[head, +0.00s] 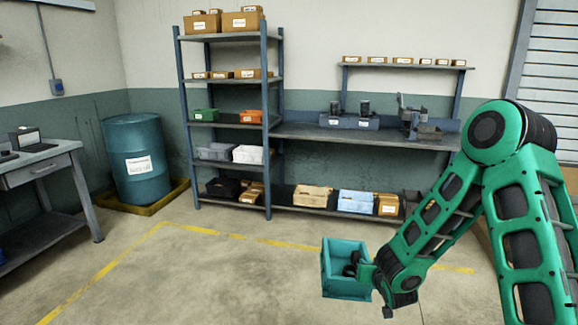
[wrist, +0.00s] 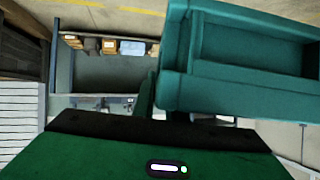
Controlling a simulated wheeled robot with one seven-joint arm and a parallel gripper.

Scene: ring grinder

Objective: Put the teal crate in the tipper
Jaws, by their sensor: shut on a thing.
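The teal crate (head: 345,285) is held in the air by my gripper (head: 366,272) in front of the shelving in the head view. The fingertips are partly hidden by the crate. I cannot pick out the tipper in either view.
A blue shelf rack (head: 225,85) with bins and boxes stands at the back. A workbench (head: 360,135) adjoins it on the right. A blue drum (head: 135,175) stands on a yellow tray at the left, near a side table (head: 40,160). The floor (head: 220,280) in front is clear.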

